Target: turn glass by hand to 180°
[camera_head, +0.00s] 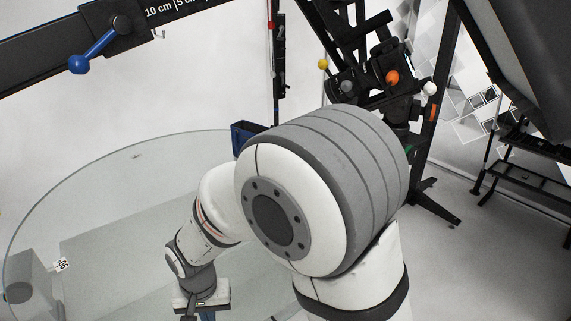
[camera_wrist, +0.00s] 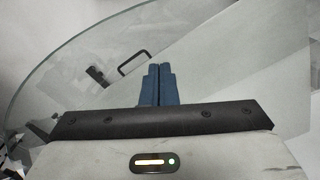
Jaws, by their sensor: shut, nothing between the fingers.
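The glass (camera_head: 110,185) is a large, clear, round plate with a greenish edge, at the left of the head view. Its curved rim also shows in the wrist view (camera_wrist: 75,45). A small white label reading 90 or 06 (camera_head: 61,265) shows near its left side. My gripper (camera_wrist: 158,68) has two blue fingers pressed together with nothing between them. In the wrist view the fingertips overlap the glass; whether they touch it I cannot tell. In the head view my gripper is mostly cut off at the bottom edge.
A black bar with a blue-knobbed lever (camera_head: 79,64) crosses the upper left. A black stand with coloured knobs (camera_head: 392,77) stands behind my arm. A dark panel (camera_head: 520,60) hangs at the upper right. A black handle (camera_wrist: 134,62) shows beyond my fingers. Floor at right is partly clear.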

